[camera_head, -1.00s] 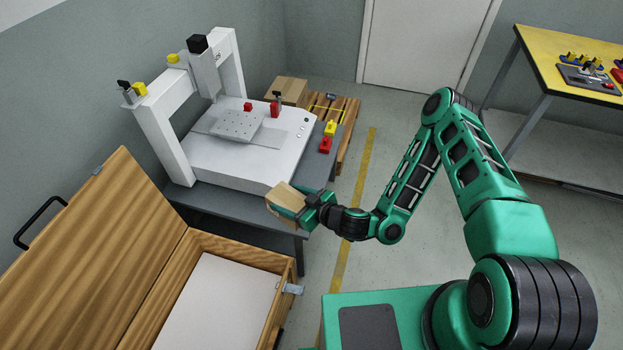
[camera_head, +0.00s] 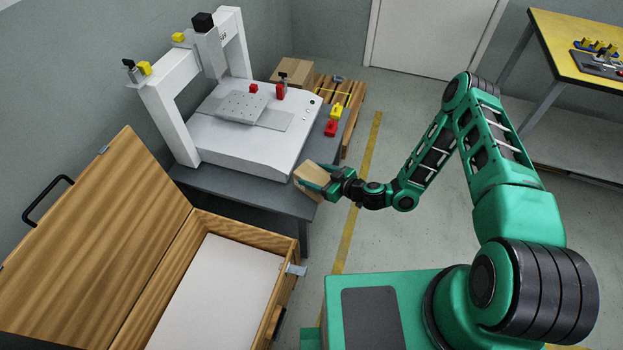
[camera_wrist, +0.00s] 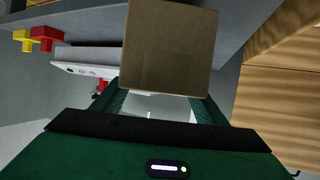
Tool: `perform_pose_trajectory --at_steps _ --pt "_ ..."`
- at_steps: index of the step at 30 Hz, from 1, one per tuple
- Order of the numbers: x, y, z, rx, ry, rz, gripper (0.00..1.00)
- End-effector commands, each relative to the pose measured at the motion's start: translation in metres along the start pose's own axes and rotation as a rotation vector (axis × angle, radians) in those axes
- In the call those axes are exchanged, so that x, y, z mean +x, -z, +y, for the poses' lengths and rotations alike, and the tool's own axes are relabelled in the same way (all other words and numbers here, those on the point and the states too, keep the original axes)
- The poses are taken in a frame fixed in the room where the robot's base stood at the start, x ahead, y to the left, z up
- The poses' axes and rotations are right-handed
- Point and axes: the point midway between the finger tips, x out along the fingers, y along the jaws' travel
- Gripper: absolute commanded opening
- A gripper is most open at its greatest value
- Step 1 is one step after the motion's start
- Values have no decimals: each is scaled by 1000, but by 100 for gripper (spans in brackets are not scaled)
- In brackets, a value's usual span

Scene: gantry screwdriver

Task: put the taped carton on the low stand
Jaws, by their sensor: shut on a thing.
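My gripper (camera_head: 319,181) is shut on a small tan carton (camera_head: 306,184), held in the air by the front right corner of the grey table (camera_head: 225,189). In the wrist view the carton (camera_wrist: 170,40) fills the top middle between the green fingers; I cannot make out tape on it. A second brown carton (camera_head: 292,73) sits at the back, behind the gantry machine. A low slatted wooden stand (camera_head: 354,93) with yellow lines stands beside it; the machine and table partly hide it. I cannot tell for sure whether this is the low stand.
The white gantry machine (camera_head: 250,148) fills most of the grey table. An open wooden chest (camera_head: 283,243) stands in front. Floor right of the yellow line (camera_head: 355,215) is clear below my arm.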

Motion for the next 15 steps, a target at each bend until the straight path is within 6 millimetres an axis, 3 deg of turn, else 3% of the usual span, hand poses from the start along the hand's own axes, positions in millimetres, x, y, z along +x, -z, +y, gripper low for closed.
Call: perform_pose_trajectory --at_steps 4,14,15 --pt "7 -16 0 1 1 2 31" --pt "8 -18 -1 0 1 2 31" --pt "8 -19 -1 0 1 0 69"
